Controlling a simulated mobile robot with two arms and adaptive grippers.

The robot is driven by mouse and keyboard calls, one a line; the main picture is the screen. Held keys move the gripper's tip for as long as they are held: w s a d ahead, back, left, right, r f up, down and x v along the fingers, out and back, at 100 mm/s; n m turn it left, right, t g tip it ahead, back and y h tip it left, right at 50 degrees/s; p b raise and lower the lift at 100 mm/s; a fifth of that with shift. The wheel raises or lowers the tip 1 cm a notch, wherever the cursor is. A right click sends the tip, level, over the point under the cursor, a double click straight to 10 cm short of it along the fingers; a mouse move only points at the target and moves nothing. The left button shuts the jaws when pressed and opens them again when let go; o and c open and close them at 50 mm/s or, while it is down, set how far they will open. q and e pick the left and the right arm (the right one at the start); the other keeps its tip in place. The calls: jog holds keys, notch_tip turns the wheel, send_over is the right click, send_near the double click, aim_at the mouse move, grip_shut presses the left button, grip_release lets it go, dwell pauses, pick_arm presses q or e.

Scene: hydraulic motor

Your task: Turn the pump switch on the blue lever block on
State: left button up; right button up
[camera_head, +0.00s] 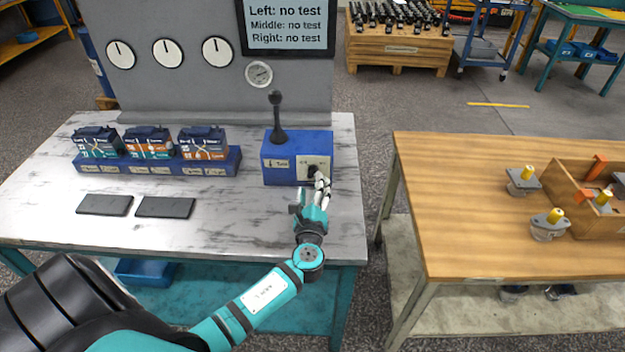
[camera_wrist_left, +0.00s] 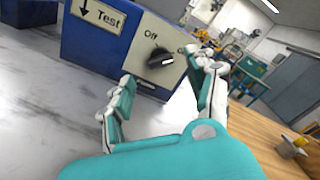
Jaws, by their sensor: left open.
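The blue lever block (camera_head: 283,150) stands at the right end of the marble-topped table, with an upright black lever (camera_head: 278,118) on top. Its front carries a cream plate with the black pump switch (camera_head: 312,172). My left gripper (camera_head: 311,191) is in front of the block's right part. Its fingers (camera_wrist_left: 163,102) are open and spread, with the switch visible beyond the gap between them. My right gripper is not in view.
A blue rack (camera_head: 160,168) with several printed blocks stands on the left of the table. Two dark flat pads (camera_head: 135,206) lie in front of it. A wooden table (camera_head: 470,210) with metal parts is to the right, across a gap. A display (camera_head: 288,25) reads "no test" three times.

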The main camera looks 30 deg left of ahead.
pick_arm(q)
jog(key=v, duration=0.7)
jog(key=shift+s+d, duration=0.2)
jog(key=shift+s, duration=0.15)
